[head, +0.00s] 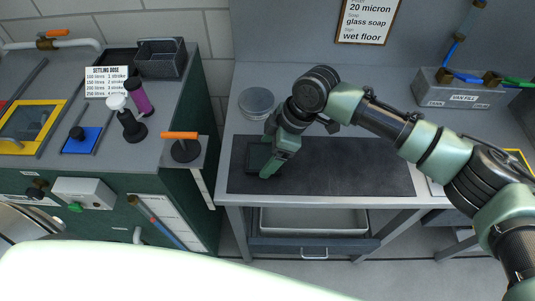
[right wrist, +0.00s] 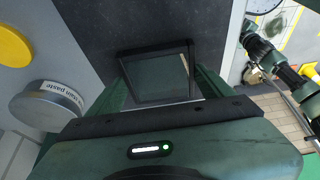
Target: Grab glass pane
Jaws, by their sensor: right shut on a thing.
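The glass pane (right wrist: 158,76) is a small dark square with a black frame, seen between the two fingers in the right wrist view. The gripper hides part of the pane in the head view. Whether the pane touches the mat is not clear. My left gripper is not in view.
The mat's right part is bare. A grey box (head: 455,91) with pipes stands at the back right.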

